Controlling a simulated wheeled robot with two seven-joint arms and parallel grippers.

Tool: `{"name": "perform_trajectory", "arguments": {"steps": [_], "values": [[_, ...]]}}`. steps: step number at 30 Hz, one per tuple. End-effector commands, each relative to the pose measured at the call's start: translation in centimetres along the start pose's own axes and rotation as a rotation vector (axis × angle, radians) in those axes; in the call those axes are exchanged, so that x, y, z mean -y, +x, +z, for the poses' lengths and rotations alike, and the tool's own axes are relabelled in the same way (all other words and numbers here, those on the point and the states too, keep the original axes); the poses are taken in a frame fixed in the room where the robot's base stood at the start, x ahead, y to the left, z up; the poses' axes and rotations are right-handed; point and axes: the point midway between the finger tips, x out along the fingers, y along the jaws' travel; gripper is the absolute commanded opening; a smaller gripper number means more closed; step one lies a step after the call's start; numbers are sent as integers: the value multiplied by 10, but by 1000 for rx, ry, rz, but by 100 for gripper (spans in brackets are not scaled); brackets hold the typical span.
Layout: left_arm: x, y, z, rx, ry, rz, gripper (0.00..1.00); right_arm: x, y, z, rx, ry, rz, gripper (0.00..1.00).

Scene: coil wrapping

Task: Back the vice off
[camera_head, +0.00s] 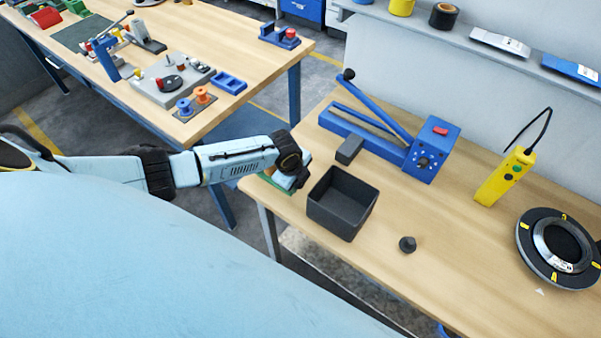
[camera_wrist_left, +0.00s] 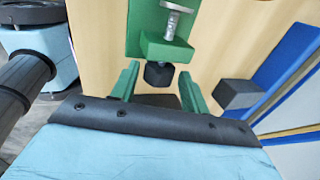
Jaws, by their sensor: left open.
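The green vice (camera_wrist_left: 165,50) shows in the left wrist view at top centre, with a silver screw (camera_wrist_left: 172,18) and a black knob (camera_wrist_left: 158,74) facing me. In the head view only bits of green show at the near table's left edge, mostly hidden behind my wrist. My left gripper (camera_wrist_left: 158,88) is open, with one green finger on each side of the knob's near end in the picture. I cannot tell whether the fingers touch the knob. In the head view my left gripper (camera_head: 285,180) is at that table edge. My right gripper is not in view.
A dark open bin (camera_head: 341,226) stands just right of my gripper. A grey block (camera_head: 349,149) and a blue lever tool (camera_head: 432,150) are behind it. A black knob-like piece (camera_head: 407,244), a yellow handheld controller (camera_head: 503,177) and a dark ring (camera_head: 530,262) lie farther right.

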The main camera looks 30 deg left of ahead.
Motion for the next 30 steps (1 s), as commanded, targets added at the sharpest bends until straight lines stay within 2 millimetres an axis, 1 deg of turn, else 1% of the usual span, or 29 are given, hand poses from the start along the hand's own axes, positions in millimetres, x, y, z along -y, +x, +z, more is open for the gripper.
{"name": "perform_trajectory", "arguments": {"steps": [5,7,10,15,17,26,28,30], "values": [[0,0,0,1,0,2,45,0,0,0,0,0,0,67],[2,1,0,3,-2,28,45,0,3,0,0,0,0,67],[6,2,0,1,-2,117,45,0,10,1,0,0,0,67],[8,6,0,1,-1,267,45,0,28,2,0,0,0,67],[7,5,0,1,-2,299,45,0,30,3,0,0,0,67],[8,1,0,0,0,320,45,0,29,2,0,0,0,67],[8,3,0,1,-1,329,45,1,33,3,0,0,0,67],[10,6,0,2,-2,361,45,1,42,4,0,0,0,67]]}}
